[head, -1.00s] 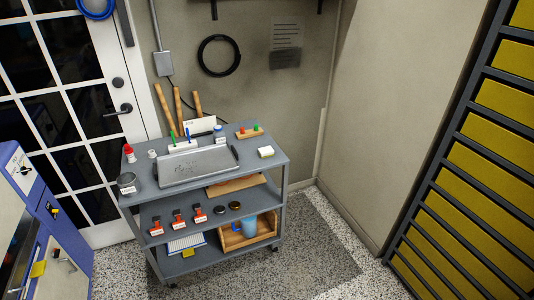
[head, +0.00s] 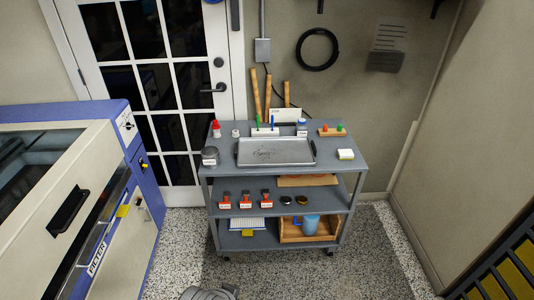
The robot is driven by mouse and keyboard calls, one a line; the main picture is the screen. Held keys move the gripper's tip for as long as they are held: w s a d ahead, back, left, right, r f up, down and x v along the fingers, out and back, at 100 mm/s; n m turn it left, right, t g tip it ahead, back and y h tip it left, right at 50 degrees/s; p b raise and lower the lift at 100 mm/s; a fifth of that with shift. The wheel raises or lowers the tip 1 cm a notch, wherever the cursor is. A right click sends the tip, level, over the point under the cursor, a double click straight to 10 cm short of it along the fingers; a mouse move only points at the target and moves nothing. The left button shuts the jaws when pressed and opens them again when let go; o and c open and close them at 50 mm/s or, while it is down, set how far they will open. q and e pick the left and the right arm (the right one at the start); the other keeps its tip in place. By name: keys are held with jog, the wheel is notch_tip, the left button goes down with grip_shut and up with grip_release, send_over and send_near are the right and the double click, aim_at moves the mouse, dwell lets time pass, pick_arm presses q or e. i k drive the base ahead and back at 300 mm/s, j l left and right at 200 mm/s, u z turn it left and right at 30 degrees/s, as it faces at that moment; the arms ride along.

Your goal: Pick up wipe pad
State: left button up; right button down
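A small white pad with a yellowish-green edge (head: 346,154), which looks like the wipe pad, lies on the right end of the top shelf of a grey cart (head: 348,168). It lies to the right of a metal tray (head: 275,151) and apart from it. Nothing is on or touching the pad. Neither of my grippers can be made out in the head view.
A red-and-green-knobbed wooden block (head: 331,132) sits behind the pad. Bottles and a small tin (head: 210,153) stand around the tray. Lower shelves hold stamps (head: 246,202) and a wooden box (head: 291,233). A blue-white machine (head: 70,205) stands left. Speckled floor before the cart is largely clear.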

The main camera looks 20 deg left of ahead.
aim_at(346, 155)
jog(key=i+u, duration=0.1)
jog(key=u, duration=0.5)
jog(key=i+l+u, duration=0.55)
jog(key=i+l, duration=0.8)
jog(key=l, duration=0.15)
